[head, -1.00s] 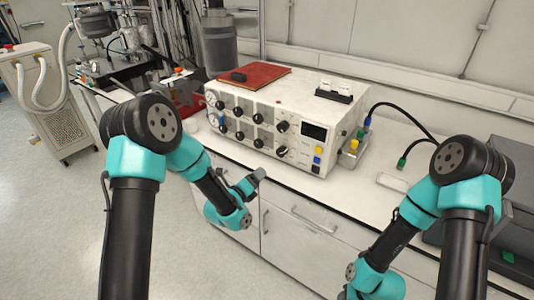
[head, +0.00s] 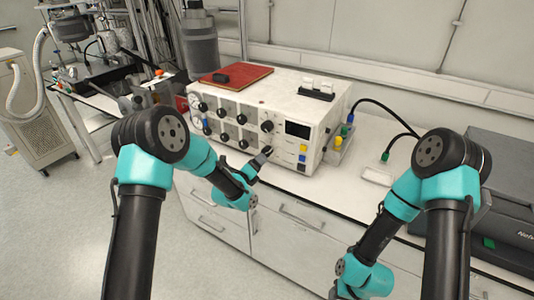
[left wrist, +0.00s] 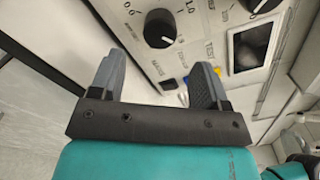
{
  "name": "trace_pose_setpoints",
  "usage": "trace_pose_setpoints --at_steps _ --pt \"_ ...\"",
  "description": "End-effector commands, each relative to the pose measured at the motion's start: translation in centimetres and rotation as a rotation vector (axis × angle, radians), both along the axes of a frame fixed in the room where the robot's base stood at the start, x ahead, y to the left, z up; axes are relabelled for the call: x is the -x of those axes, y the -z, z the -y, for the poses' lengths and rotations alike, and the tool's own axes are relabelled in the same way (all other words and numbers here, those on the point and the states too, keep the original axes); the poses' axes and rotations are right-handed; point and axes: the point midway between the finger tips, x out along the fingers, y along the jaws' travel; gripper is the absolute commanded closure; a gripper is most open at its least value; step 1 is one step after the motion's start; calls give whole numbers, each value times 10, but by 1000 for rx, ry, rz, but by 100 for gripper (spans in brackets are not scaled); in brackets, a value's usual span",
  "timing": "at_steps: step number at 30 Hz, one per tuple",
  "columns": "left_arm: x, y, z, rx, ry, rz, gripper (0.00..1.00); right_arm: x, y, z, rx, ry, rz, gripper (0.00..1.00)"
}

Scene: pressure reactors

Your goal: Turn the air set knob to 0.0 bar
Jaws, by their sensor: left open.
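The white control box (head: 285,92) stands on the bench with two rows of black knobs on its front panel. In the left wrist view a large black knob (left wrist: 160,28) with 0.0 and 1.0 scale marks lies ahead, roughly between the fingers. Its name label is not readable. A second knob (left wrist: 262,4) is cut off at the top right. My left gripper (head: 265,155) is at the panel's lower right, partly covering the knob there. In the left wrist view the gripper (left wrist: 157,75) is open and empty, with its fingers apart. My right gripper is out of view.
A dark display (head: 297,130) and blue and yellow buttons (head: 303,149) sit right of the knobs. A red book (head: 236,75) lies on the box. Cables (head: 385,115) and a grey case (head: 495,190) are to the right. Cabinet drawers (head: 300,215) are below.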

Motion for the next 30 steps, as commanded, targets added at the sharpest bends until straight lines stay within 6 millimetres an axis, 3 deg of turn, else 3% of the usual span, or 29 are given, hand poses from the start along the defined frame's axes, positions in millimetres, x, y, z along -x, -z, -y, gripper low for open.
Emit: trace_pose_setpoints --at_steps 9,15,26,30 --pt "-47 0 26 1 0 1 30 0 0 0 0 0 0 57" --pt "-65 1 36 -1 -1 0 30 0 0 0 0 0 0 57" --pt "-70 0 39 0 -1 0 30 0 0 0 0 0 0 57" --pt "-70 0 39 0 -1 0 41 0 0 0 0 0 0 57"
